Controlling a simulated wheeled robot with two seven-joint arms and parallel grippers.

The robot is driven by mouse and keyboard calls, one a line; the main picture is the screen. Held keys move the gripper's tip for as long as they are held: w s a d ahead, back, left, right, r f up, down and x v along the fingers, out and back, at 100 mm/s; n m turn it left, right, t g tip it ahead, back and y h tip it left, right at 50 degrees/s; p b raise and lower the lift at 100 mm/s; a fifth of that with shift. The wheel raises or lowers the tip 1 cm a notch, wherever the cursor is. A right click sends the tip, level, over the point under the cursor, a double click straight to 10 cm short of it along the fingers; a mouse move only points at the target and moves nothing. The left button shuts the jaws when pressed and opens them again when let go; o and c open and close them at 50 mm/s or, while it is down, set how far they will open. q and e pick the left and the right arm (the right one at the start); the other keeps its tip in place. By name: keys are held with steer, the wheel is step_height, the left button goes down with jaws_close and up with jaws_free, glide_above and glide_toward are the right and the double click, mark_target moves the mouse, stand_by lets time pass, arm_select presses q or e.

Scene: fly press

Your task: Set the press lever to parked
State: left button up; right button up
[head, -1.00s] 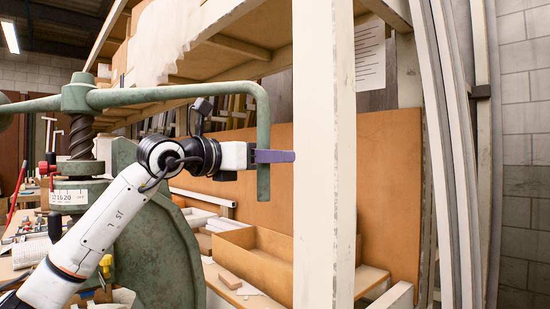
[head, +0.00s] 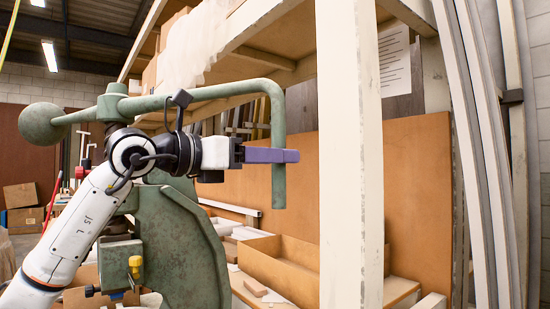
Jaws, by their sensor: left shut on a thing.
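The press lever (head: 279,112) is a long green bar on top of the green fly press (head: 178,238). It has a round ball weight (head: 42,120) at its left end and a handle bent straight down at its right end. My left gripper (head: 284,156), with purple fingers, is shut on the hanging handle partway down. The handle's lower end shows below the fingers. My left arm hides the press screw and the collar under the lever hub (head: 112,100). My right gripper is not in view.
A pale wooden post (head: 348,180) stands just right of the handle. Behind are a shelf, an orange-brown board (head: 418,190) and an open wooden box (head: 285,262). Cardboard boxes (head: 22,200) stand at the far left.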

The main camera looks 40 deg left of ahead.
arm_select(q)
steer(key=b+v, duration=0.3)
steer(key=v, duration=0.9)
steer(key=shift+b, duration=0.35)
stand_by(0.5)
